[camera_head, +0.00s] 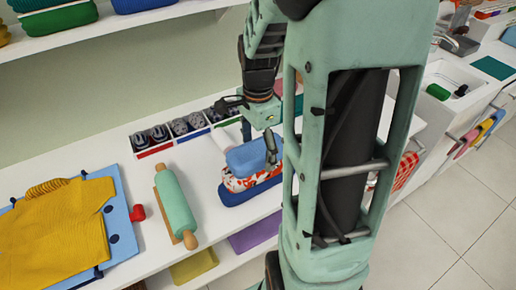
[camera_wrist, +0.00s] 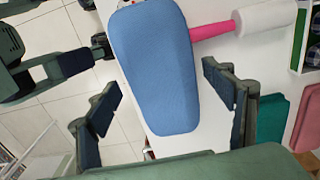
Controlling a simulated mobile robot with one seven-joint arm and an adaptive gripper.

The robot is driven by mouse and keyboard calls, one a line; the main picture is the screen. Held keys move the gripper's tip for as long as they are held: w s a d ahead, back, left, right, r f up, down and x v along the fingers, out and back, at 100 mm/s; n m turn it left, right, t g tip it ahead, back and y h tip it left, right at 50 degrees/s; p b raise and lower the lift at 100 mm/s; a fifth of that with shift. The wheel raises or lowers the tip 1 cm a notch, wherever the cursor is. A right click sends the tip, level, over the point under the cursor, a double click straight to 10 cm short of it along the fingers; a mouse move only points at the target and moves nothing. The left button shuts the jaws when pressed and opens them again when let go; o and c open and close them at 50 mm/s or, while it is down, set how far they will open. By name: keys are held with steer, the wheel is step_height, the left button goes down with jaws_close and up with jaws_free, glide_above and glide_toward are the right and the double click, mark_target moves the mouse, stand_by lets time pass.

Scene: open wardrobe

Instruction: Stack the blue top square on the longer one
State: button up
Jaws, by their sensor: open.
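A light blue folded square (camera_head: 247,156) lies on top of a small stack on the white shelf. Under it is a red-and-white patterned folded piece (camera_head: 236,183), and at the bottom a longer dark blue one (camera_head: 238,197). My gripper (camera_head: 259,150) is open and points down at the stack, its fingers around the light blue square's sides. In the wrist view, the light blue square (camera_wrist: 155,65) fills the space between my open fingers (camera_wrist: 160,80), with gaps on both sides. The lower layers are hidden there.
A teal rolling pin (camera_head: 174,203) and a yellow garment on a light blue board (camera_head: 122,215) lie to the left. Divided boxes of rolled items (camera_head: 180,127) stand behind. A white roller (camera_wrist: 265,18) with a pink handle lies beside the stack.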

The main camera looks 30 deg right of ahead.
mark_target(258, 148)
step_height(258, 148, up, 9)
steer(key=p, duration=0.7)
steer(key=shift+r, duration=0.1)
stand_by(0.5)
